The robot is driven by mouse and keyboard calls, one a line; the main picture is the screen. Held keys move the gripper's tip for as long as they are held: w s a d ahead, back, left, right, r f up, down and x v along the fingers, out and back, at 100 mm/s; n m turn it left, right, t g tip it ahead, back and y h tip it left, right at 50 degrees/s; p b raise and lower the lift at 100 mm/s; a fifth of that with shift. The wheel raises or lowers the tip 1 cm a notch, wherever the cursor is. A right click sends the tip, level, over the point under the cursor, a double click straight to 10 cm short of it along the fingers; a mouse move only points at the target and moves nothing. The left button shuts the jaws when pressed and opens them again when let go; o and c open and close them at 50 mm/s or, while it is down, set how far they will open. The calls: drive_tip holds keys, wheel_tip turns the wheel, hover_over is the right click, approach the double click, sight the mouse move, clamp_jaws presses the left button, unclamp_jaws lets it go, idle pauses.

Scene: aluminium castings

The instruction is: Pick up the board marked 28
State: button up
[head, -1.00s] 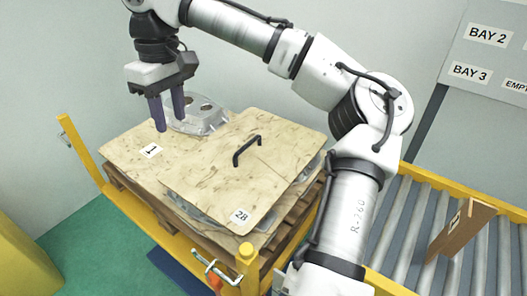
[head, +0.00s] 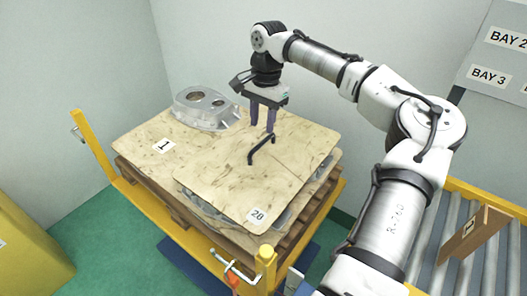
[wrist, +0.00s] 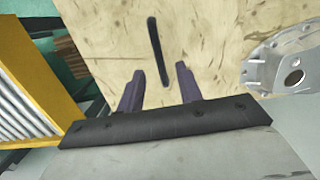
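The board marked 28 (head: 222,188) is a pale wooden sheet with a 28 label at its front corner and a black bar handle (head: 261,150) on top. It lies on the stack, overlapping the board marked 1 (head: 142,150). My gripper (head: 262,130) points down over the board, near the far end of the handle. Its two dark fingers are apart with nothing between them. In the wrist view, the handle (wrist: 155,52) lies just beyond the fingertips, roughly in line with the gap. The gripper is not on the handle; the exact height is unclear.
An aluminium casting (head: 204,107) sits at the back left of the stack and right in the wrist view (wrist: 292,68). Yellow posts and rails (head: 97,150) edge the pallet (head: 165,213). A roller conveyor (head: 437,235) carrying a brown panel (head: 473,235) stands at right.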

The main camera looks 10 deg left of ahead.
sight(262, 142)
drive_tip(key=shift+s+f+p, duration=0.15)
drive_tip(key=shift+f+p, duration=0.35)
drive_tip(key=shift+f, duration=1.5)
drive_tip(key=shift+s+f+p, duration=0.15)
drive_tip(key=shift+f+p, duration=0.35)
drive_tip(key=shift+f, duration=1.45)
clamp_jaws()
drive_tip(key=shift+r, duration=0.1)
